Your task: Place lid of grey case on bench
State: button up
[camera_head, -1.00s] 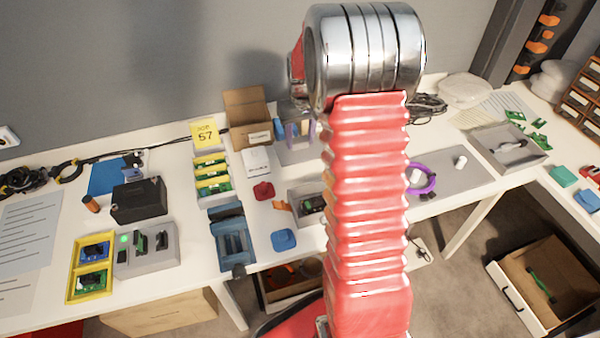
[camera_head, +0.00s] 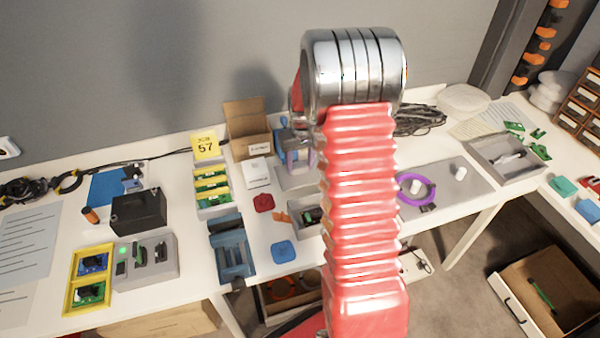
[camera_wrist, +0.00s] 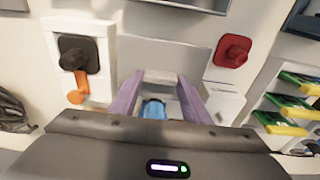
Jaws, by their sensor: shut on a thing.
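My gripper (camera_wrist: 158,84) has purple fingers. It is shut on the edge of a flat grey plate (camera_wrist: 172,54), which looks like the lid. In the head view the plate (camera_head: 297,180) is at or just above the bench (camera_head: 330,262), partly behind my arm; I cannot tell whether it touches. My gripper (camera_head: 297,160) is at its far edge. A small blue piece shows between the fingers in the wrist view.
A red item (camera_head: 263,203) and a white carton (camera_head: 257,173) stand left of the plate. An open cardboard box (camera_head: 247,130) is behind. A blue item (camera_head: 284,251) and blue tray (camera_head: 232,248) lie nearer the front. Another grey tray (camera_head: 510,160) stands at the right.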

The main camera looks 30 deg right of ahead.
aim_at(300, 168)
jog(key=shift+f, duration=1.9)
jog(key=shift+f, duration=0.1)
jog(key=o, duration=1.1)
jog(key=r, duration=0.4)
jog(key=s+r, duration=0.1)
jog(key=r, duration=0.7)
jog(key=shift+s+a+r, duration=0.1)
jog(key=shift+s+a, duration=0.1)
jog(key=shift+s, duration=0.05)
